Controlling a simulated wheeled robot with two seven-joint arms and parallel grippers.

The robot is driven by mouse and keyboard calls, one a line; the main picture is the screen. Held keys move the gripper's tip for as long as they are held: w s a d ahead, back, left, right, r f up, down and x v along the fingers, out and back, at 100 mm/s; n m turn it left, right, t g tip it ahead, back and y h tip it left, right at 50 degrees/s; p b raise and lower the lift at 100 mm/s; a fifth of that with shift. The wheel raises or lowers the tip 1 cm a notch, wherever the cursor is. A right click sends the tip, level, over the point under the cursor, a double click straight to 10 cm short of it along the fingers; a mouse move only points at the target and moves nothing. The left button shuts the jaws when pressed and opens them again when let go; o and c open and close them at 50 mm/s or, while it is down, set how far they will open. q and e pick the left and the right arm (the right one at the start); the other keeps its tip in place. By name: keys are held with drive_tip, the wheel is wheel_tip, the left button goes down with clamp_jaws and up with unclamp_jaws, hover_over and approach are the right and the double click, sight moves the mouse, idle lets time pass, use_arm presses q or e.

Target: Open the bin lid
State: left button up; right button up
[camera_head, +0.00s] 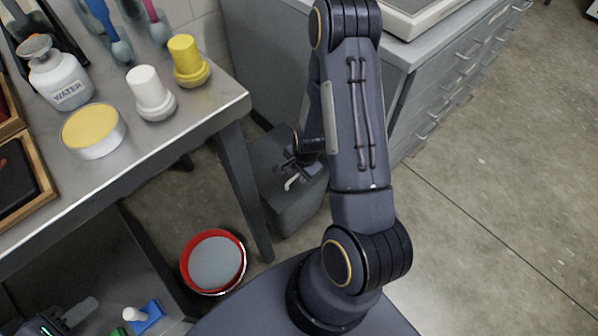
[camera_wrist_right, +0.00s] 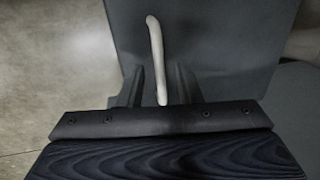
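The grey bin (camera_head: 293,212) stands on the floor between the steel table and the drawer cabinet, its lid apparently closed. A pale curved handle (camera_head: 292,184) shows on it, partly hidden by my right gripper (camera_head: 290,167). In the right wrist view, the handle (camera_wrist_right: 156,55) runs up from between the two dark fingers of my right gripper (camera_wrist_right: 160,85) against a flat grey panel of the bin (camera_wrist_right: 222,45). The fingers stand apart, with a gap on each side of the handle. I cannot tell whether either touches it.
The steel table (camera_head: 190,128) at left carries a water bottle (camera_head: 62,78), a yellow-topped round tin (camera_head: 93,131) and white and yellow pieces. A red-rimmed round container (camera_head: 213,262) stands on the floor. A drawer cabinet (camera_head: 430,90) stands behind my arm. The right floor is clear.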

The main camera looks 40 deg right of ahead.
drive_tip(key=shift+c, duration=0.2)
clamp_jaws()
drive_tip(key=shift+r, duration=0.1)
